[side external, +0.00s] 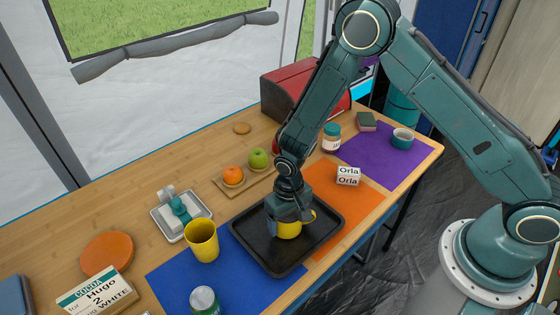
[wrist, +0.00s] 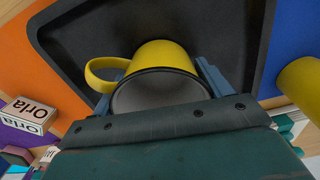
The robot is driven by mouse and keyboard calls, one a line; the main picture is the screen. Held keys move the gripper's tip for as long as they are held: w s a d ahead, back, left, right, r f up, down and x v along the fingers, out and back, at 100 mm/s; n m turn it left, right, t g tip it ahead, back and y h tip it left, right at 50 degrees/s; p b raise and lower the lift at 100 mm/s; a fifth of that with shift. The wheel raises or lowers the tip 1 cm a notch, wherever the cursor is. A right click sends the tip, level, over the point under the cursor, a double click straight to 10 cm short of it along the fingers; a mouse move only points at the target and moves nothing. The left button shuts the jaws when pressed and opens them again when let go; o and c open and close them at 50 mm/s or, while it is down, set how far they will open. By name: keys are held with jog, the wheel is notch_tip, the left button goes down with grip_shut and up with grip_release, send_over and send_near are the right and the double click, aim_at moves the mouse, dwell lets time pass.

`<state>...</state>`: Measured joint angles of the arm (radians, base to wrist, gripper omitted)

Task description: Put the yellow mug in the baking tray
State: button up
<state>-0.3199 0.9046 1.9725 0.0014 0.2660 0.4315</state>
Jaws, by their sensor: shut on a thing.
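The yellow mug (side external: 289,230) is in my gripper (side external: 290,218), within the outline of the black baking tray (side external: 262,261). In the wrist view the mug (wrist: 163,55) shows its dark rim, pale inside and a handle on the left. My gripper's fingers (wrist: 160,88) stand on either side of it, shut on it. The black tray (wrist: 225,35) lies behind the mug in that view. I cannot tell whether the mug's base touches the tray floor. The tray lies across the blue and orange mats.
A yellow cup (side external: 201,240) stands just left of the tray. A board with an orange (side external: 233,175) and a green apple (side external: 259,159) lies behind it. An Orla box (side external: 348,176) stands to the right on the orange mat. A can (side external: 204,301) stands at the front.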

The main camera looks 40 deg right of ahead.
jog(key=shift+f, duration=0.15)
jog(key=o, duration=1)
jog(key=shift+o, duration=0.2)
notch_tip(320, 180, up, 12)
jog(key=shift+r, duration=0.3)
dwell(0.4)
